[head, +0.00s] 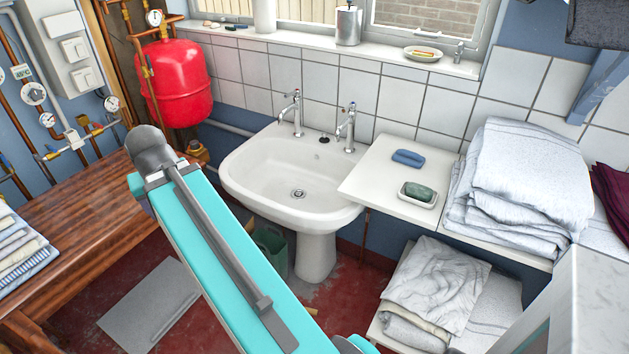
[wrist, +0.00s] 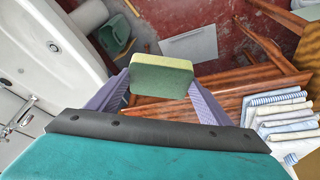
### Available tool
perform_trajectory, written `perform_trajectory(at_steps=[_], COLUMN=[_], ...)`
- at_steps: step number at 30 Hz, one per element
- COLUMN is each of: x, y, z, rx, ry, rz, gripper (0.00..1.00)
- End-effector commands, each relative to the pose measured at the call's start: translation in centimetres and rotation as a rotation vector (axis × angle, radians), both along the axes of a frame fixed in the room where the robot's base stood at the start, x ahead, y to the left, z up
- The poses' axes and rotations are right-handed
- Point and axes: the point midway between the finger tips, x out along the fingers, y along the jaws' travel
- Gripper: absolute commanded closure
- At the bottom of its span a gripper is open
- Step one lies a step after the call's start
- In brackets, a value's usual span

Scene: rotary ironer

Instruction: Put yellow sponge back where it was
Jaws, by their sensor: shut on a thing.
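The yellow sponge (wrist: 162,80) has a yellow edge and a broad green face. In the wrist view it sits between the two purple fingers of my gripper (wrist: 162,92), which is shut on it. It is held up in the air, above the floor and the edge of the wooden bench. In the head view neither the sponge nor my gripper can be made out; my teal arm fills the lower middle. A small dish with a yellowish item (head: 424,54) stands on the window sill.
The white sink (head: 290,180) has two taps. Right of it, a white shelf (head: 385,180) holds a blue sponge (head: 408,158) and green soap in a dish (head: 418,194). Folded towels (head: 525,180) lie farther right. A wooden bench (head: 90,240) with folded cloths is at left, below a red tank (head: 178,83).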

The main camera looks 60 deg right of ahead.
Motion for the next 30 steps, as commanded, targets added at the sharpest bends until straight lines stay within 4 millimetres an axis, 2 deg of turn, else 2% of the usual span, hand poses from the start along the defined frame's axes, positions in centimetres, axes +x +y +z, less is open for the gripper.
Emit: perform_trajectory(at_steps=[1,3,15,23,30], x=[-0.7,-1.6,-8.3,-13.7,-19.4], y=[-1.7,-3.7,-14.3,-20.2,-24.8], z=[-0.3,-0.4,-0.8,-1.0,-1.1], rx=[0.000,-0.002,-0.003,-0.004,-0.008], ry=[0.000,0.000,0.004,0.003,0.000], rz=[-0.044,-0.101,-0.436,-0.655,-0.858], gripper=[0.48,0.48,0.48,0.48,0.48])
